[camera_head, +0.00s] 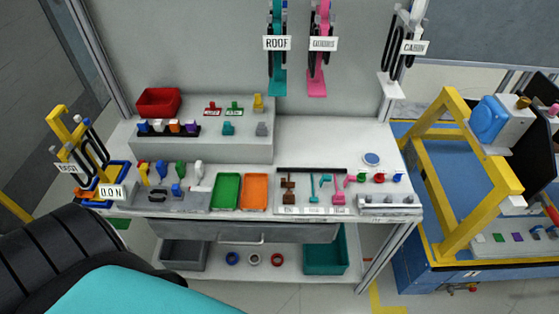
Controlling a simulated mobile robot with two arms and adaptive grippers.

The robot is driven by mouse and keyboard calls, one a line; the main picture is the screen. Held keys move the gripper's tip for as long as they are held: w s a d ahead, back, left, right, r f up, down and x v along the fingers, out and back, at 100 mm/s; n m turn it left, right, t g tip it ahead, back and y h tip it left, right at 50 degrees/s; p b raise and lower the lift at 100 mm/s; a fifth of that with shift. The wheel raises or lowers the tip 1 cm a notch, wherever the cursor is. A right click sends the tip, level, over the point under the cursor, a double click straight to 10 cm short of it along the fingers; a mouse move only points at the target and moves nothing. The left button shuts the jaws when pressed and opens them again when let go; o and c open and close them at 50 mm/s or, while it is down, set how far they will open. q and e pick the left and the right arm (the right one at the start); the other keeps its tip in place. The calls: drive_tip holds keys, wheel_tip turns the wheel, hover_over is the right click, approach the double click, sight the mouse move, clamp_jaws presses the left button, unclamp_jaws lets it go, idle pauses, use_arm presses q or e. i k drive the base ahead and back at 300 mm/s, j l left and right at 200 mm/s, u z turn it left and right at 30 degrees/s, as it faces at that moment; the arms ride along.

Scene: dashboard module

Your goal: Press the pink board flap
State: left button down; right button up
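A white-grey board (312,181) lies on the right half of the worktop and carries brown, teal and pink upright pieces with small labels in front. The pink flap (339,191) is the rightmost of these, with a bent upper part that leans to the right. A teal piece (314,186) and a brown piece (288,188) stand to its left. A larger pink piece (319,75) also hangs on the back wall behind a white label. Neither of my grippers is in view, and nothing touches the pink flap.
An orange tray (255,192) and a green tray (226,190) lie left of the board. A grey block with knobs (389,204) is at its right. A raised shelf (202,149) stands behind. A yellow frame (440,235) stands right of the bench.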

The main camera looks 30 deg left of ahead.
sight(348, 178)
drive_tip(key=u, duration=1)
drive_tip(key=l+u, duration=0.9)
drive_tip(key=l, duration=0.2)
drive_tip(key=k+l, duration=0.1)
drive_tip(key=l, duration=0.3)
drive_tip(key=l+u, duration=0.1)
drive_tip(key=l, duration=0.3)
drive_tip(key=k+l, duration=0.15)
drive_tip(key=l, duration=0.25)
drive_tip(key=k+l, duration=0.1)
drive_tip(key=l, duration=0.3)
drive_tip(key=u, duration=0.05)
